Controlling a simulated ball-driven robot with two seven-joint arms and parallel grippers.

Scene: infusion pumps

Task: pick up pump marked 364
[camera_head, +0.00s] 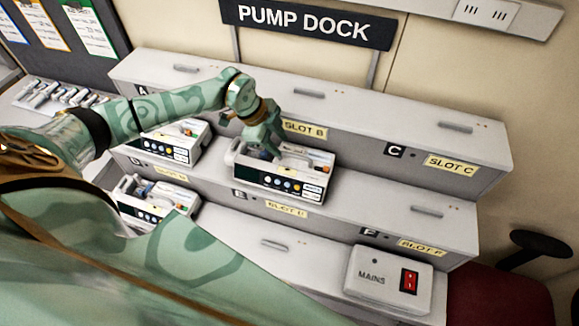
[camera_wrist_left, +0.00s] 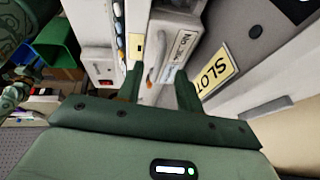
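A white pump (camera_head: 282,172) with a dark front panel and coloured buttons stands on the middle step of the dock, below the SLOT B label. My left gripper (camera_head: 266,150) is over its top, pointing down. In the left wrist view the two fingers (camera_wrist_left: 159,78) are spread apart, with part of the pump (camera_wrist_left: 112,40) beyond and between them. I cannot tell whether they touch it. Two similar pumps, one upper left (camera_head: 172,142) and one lower left (camera_head: 152,203), are partly hidden by my arm. My right gripper is not in view.
The grey stepped dock (camera_head: 345,195) has free places at slots C and F on the right. A MAINS box (camera_head: 389,282) with a red switch stands on the front right. A PUMP DOCK sign (camera_head: 305,23) hangs behind. A dark red seat (camera_head: 497,297) is lower right.

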